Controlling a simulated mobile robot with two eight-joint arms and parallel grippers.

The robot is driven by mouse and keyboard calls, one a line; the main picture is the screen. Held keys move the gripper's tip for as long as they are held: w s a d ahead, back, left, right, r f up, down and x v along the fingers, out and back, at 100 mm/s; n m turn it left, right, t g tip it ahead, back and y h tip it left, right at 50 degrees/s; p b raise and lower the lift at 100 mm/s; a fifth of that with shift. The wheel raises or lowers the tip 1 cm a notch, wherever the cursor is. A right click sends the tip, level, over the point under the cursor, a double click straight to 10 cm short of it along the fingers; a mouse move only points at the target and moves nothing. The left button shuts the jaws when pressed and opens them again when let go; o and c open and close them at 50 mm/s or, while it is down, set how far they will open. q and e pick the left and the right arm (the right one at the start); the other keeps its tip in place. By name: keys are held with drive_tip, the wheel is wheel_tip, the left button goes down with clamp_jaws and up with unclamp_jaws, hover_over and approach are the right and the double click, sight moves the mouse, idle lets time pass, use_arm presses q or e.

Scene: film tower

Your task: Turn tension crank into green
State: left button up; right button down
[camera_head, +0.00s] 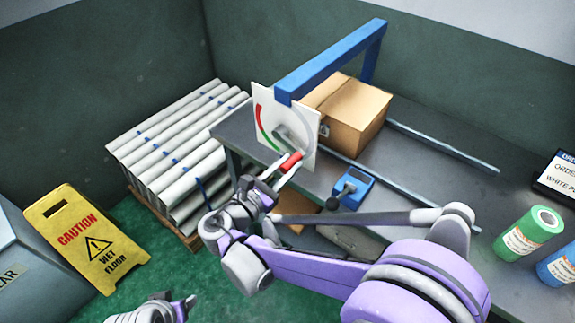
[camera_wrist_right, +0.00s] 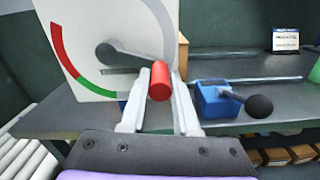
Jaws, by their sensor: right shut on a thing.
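The tension crank has a grey arm (camera_wrist_right: 125,57) on a white dial plate (camera_head: 305,130), with a red handle (camera_head: 291,162) at its outer end. My right gripper (camera_head: 286,168) is shut on that handle, which sits between the fingertips in the wrist view (camera_wrist_right: 159,80). The dial has a red arc (camera_wrist_right: 62,52) at left and a green arc (camera_wrist_right: 92,84) at lower left. The crank arm runs right and slightly down from its hub in the wrist view, away from the green. My left gripper (camera_head: 186,304) shows partly at the bottom edge; its jaws are unclear.
A blue frame (camera_head: 330,62) stands above the dial, with a cardboard box (camera_head: 350,112) behind. A blue box with a black-knobbed lever (camera_head: 353,186) sits right of the dial on the grey table (camera_head: 430,165). Rolls (camera_head: 165,150) and a caution sign (camera_head: 85,235) stand left.

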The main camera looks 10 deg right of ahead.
drive_tip(key=shift+f, duration=0.15)
idle(0.7)
drive_tip(key=shift+w+a+f+m+b, duration=0.2)
drive_tip(key=shift+f+m+b, duration=0.3)
drive_tip(key=shift+m, duration=0.4)
drive_tip(key=m, duration=0.1)
drive_tip(key=f+m+b, duration=0.1)
drive_tip(key=shift+w+a+f+m, duration=0.2)
drive_tip(key=shift+w+a+m, duration=0.1)
drive_tip(key=shift+w, duration=0.1)
drive_tip(key=w+a+m, duration=0.6)
drive_tip(key=w+m, duration=0.1)
drive_tip(key=m, duration=0.9)
drive_tip(key=shift+w+f, duration=0.4)
drive_tip(key=shift+m, duration=0.3)
drive_tip(key=c, duration=0.7)
unclamp_jaws()
